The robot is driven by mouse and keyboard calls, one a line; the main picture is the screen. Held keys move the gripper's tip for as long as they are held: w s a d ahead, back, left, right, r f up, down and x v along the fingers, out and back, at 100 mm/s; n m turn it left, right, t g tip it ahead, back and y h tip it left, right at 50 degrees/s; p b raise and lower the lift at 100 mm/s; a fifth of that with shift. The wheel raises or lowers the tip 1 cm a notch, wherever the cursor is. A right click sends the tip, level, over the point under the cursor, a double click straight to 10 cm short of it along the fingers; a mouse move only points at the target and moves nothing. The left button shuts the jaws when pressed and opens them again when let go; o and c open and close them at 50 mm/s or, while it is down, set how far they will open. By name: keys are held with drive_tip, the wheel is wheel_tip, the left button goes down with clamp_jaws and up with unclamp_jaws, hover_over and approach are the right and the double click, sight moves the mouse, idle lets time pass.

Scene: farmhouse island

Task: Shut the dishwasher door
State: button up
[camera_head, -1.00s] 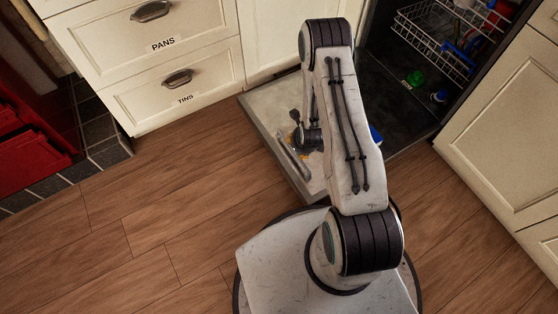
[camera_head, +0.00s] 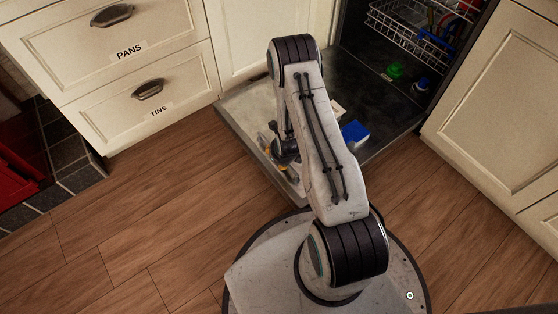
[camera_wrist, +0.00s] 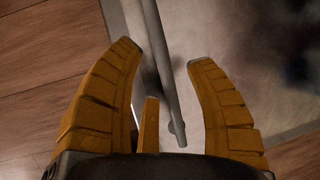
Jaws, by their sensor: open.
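The dishwasher door (camera_head: 242,108) is folded down, a pale panel low over the floor in front of the dark, open dishwasher (camera_head: 372,88). In the wrist view, a grey bar handle (camera_wrist: 161,60) runs along the pale door surface (camera_wrist: 225,30). My gripper (camera_wrist: 164,57) is open, with one yellow finger on either side of the bar; I cannot tell whether they touch it. In the head view, my gripper (camera_head: 283,160) is low over the door's left edge, partly hidden by my arm. The handle is not clear there.
A wire rack (camera_head: 410,30) with dishes sits inside the dishwasher. A blue box (camera_head: 355,132), a green item (camera_head: 395,71) and a small blue item (camera_head: 421,85) lie low in the opening. Drawers (camera_head: 135,90) stand left, a cabinet (camera_head: 500,110) right. Wooden floor (camera_head: 130,205) is clear at left.

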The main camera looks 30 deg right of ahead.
drive_tip(key=shift+b+x, duration=0.75)
drive_tip(key=shift+b, duration=0.05)
drive_tip(key=shift+o, duration=0.3)
drive_tip(key=shift+w, duration=0.15)
clamp_jaws()
